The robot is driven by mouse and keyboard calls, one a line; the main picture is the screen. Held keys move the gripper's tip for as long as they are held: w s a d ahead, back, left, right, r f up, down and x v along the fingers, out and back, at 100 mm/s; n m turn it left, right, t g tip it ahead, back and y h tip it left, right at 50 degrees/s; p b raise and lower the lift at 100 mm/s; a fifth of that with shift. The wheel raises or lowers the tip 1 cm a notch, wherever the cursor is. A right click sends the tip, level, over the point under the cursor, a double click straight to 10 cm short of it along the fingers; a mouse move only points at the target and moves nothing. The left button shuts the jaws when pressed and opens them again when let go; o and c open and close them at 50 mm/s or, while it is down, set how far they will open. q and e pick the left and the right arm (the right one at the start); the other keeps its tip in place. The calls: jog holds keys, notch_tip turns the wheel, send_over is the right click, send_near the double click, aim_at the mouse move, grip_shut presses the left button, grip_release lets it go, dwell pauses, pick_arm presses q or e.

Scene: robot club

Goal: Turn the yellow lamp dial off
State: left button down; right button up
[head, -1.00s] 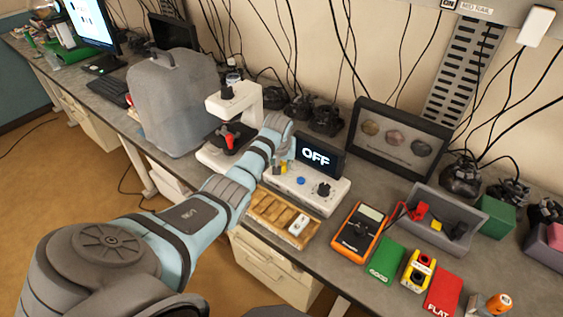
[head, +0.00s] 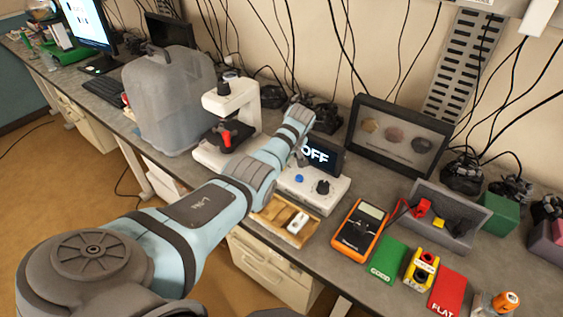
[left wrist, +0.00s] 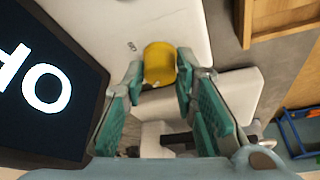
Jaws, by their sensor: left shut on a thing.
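The yellow dial (left wrist: 159,58) sits on the white lamp control box (left wrist: 100,20) in the left wrist view. My left gripper (left wrist: 160,72) has its green-padded fingers on either side of the dial and is shut on it. In the head view my left arm hides the dial, and the white box (head: 315,197) shows a blue button and a black knob. The box's dark screen (head: 323,157) reads OFF, with its first letter partly covered by my arm. The screen's lettering also shows at the left of the wrist view. My right gripper is not in view.
A white microscope (head: 232,105) stands left of the box. A wooden tray (head: 270,218) lies in front, and an orange multimeter (head: 360,227) lies to the right. A framed display (head: 400,140) and black cables are behind. A grey bin (head: 480,240) is further right.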

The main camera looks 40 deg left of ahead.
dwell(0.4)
pick_arm(q)
jog(key=c, duration=1.3)
grip_release()
jog(key=shift+a, duration=0.1)
jog(key=v, duration=1.2)
jog(key=shift+w+f, duration=0.1)
